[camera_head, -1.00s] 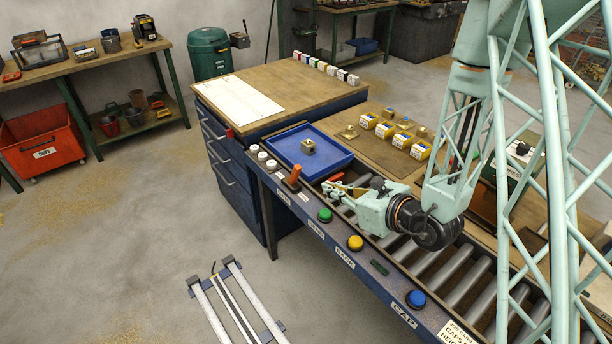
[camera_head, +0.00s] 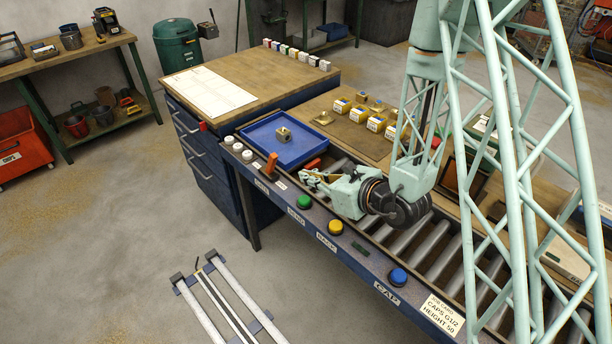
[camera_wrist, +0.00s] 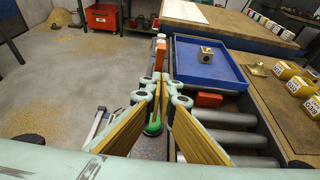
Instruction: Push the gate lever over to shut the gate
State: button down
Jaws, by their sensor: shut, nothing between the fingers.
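The gate lever is an upright orange handle (camera_head: 271,165) on the blue front rail of the conveyor, beside the blue tray. It also shows in the wrist view (camera_wrist: 160,57), just beyond the fingertips. My gripper (camera_head: 304,177) is shut and empty, over the near side of the conveyor, a short way right of the lever. In the wrist view its fingertips (camera_wrist: 159,88) point towards the lever, apparently apart from it. An orange-red block (camera_head: 312,164) lies between the tray and the rollers, just behind my fingers; I cannot tell if it is the gate.
The blue tray (camera_head: 262,151) holds a brass block (camera_head: 283,136). White knobs (camera_head: 238,148) stand left of the lever. A green button (camera_head: 304,202), a yellow button (camera_head: 335,228) and a blue button (camera_head: 398,277) line the rail. Rollers (camera_head: 437,238) run to the right.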

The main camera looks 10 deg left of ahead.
aim_at(276, 160)
jog(key=shift+w+a+f+b, duration=0.15)
jog(key=shift+w+a+f, duration=0.15)
jog(key=shift+w+a, duration=1.05)
jog(key=shift+w+a+f+b, duration=0.1)
jog(key=shift+w+a+f, duration=0.25)
jog(key=shift+w+a, duration=1.05)
jog(key=shift+w+a+f+b, duration=0.25)
jog(key=shift+w+a, duration=0.65)
jog(key=shift+a, duration=0.9)
jog(key=shift+w+r+p, duration=0.15)
jog(key=shift+p, duration=0.25)
